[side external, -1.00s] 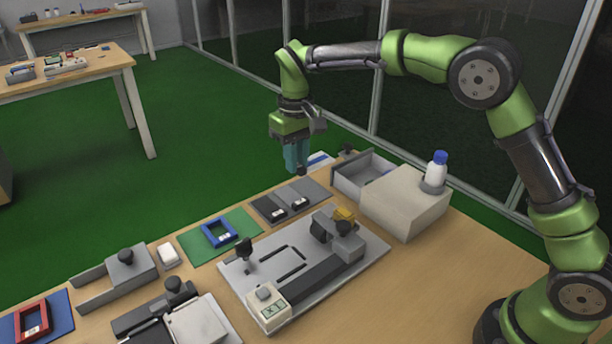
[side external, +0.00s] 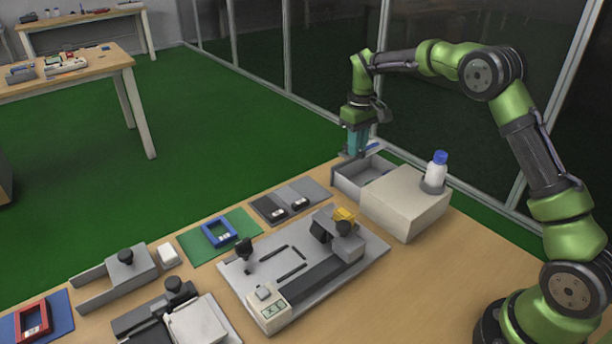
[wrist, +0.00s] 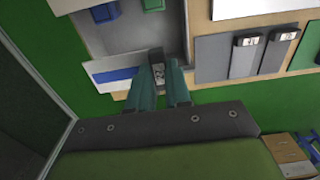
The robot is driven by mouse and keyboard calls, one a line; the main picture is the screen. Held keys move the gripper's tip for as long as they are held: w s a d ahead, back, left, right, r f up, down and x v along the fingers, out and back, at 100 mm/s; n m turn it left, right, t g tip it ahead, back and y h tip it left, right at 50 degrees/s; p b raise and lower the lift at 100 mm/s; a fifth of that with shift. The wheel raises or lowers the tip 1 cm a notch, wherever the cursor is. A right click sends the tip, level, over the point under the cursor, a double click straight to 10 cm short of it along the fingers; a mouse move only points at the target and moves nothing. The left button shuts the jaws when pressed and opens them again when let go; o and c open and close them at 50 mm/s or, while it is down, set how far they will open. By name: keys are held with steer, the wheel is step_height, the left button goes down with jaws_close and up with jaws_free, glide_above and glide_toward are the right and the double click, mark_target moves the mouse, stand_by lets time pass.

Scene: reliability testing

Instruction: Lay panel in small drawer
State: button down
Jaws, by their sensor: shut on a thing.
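The panel, a flat white piece with a blue stripe (wrist: 112,74), extends from my gripper; its end also shows in the side view (side external: 374,147). My gripper (side external: 355,152) is shut on the panel's dark end block (wrist: 157,71). In the wrist view its teal fingers (wrist: 166,86) point down at that block. The small grey drawer (side external: 350,181) stands open from its pale housing. The panel appears held above the drawer's outer end. The drawer's knob is hidden behind my fingers.
A white bottle with a blue cap (side external: 436,172) stands on the pale drawer housing (side external: 405,205). A grey mat with two dark-ended pieces (side external: 290,201) lies left of the drawer. A fixture plate (side external: 365,272) with a yellow part (side external: 344,215) stands in front.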

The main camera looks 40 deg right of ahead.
steer(key=shift+f, duration=2.2)
steer(key=shift+f, duration=2.65)
stand_by(0.9)
steer(key=c, duration=1)
jaws_free()
steer(key=shift+r, duration=0.15)
steer(key=shift+r, duration=2.85)
steer(key=shift+r, duration=0.1)
